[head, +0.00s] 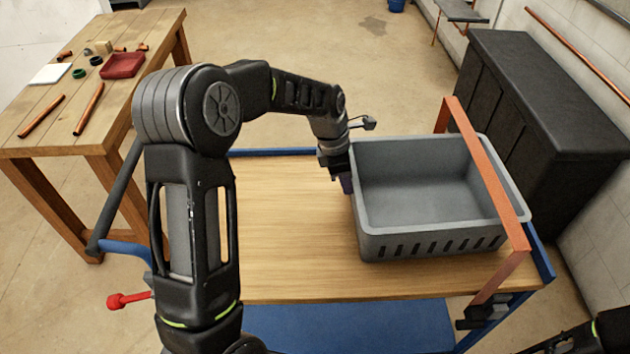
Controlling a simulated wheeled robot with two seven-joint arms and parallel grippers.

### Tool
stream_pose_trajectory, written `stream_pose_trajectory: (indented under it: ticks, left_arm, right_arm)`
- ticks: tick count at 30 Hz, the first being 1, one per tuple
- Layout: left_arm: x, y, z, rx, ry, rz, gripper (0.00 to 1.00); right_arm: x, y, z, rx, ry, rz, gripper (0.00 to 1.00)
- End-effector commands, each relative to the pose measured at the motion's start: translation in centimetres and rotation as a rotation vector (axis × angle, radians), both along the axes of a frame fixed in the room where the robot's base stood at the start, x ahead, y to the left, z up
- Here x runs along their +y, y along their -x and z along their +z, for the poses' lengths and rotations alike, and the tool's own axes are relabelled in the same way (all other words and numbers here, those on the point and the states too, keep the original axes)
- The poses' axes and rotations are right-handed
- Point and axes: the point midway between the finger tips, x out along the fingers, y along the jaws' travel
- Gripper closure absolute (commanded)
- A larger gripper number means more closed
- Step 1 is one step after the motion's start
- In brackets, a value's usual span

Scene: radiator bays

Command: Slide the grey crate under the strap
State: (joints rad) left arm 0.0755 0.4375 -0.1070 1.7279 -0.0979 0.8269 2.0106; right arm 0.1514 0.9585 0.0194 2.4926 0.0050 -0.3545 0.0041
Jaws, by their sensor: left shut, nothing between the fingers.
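The grey crate (400,240) is open, looks empty and stands on the wooden deck of a cart. The orange strap (485,170) arches from the back edge to the front edge of the deck at the right. The crate's right end lies under the strap, and part of its rim shows beyond it. Most of the crate is left of the strap. My left gripper (346,184) points down at the crate's left end wall, shut with nothing held. Its fingertips are partly hidden, and I cannot tell whether they touch the wall. Part of my right arm shows at the lower right; its gripper is out of view.
The cart deck (290,230) is clear left of the crate. A wooden workbench (30,110) with copper pipes and a red tray (122,65) stands at the left. A dark cabinet (540,100) stands beyond the cart's right end. A dark fitting (482,312) sits at the strap's front end.

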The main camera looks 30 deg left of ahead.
Motion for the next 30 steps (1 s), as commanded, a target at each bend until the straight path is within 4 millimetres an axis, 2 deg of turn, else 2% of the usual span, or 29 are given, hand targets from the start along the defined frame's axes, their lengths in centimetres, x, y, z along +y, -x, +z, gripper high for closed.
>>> stream_pose_trajectory:
  ticks: [1, 3, 6, 9, 23, 30]
  left_arm:
    - [-1.6, -0.9, 0.2, -0.001, 0.000, -0.007, 1.00]
    - [-3.3, -2.0, 0.2, -0.001, -0.001, -0.006, 1.00]
    - [-5.2, -3.3, 0.1, -0.001, 0.000, -0.003, 1.00]
    - [-6.2, -4.0, 0.1, -0.001, -0.001, -0.001, 1.00]
    - [-6.3, -4.1, 0.0, -0.001, 0.001, 0.002, 1.00]
    - [-4.1, -3.8, 0.1, -0.001, 0.000, 0.001, 1.00]
  right_arm:
    - [0.0, 0.0, 0.4, 0.001, 0.001, -0.001, 1.00]
    - [0.0, 0.1, 0.6, 0.003, 0.002, 0.000, 1.00]
    - [0.0, 0.1, 0.8, 0.004, 0.002, -0.001, 1.00]
    - [-0.1, 0.1, 0.9, 0.004, 0.002, -0.001, 1.00]
    - [0.0, 0.1, 0.9, 0.004, 0.002, -0.001, 1.00]
    - [-0.1, 0.2, 1.1, 0.004, 0.002, -0.001, 1.00]
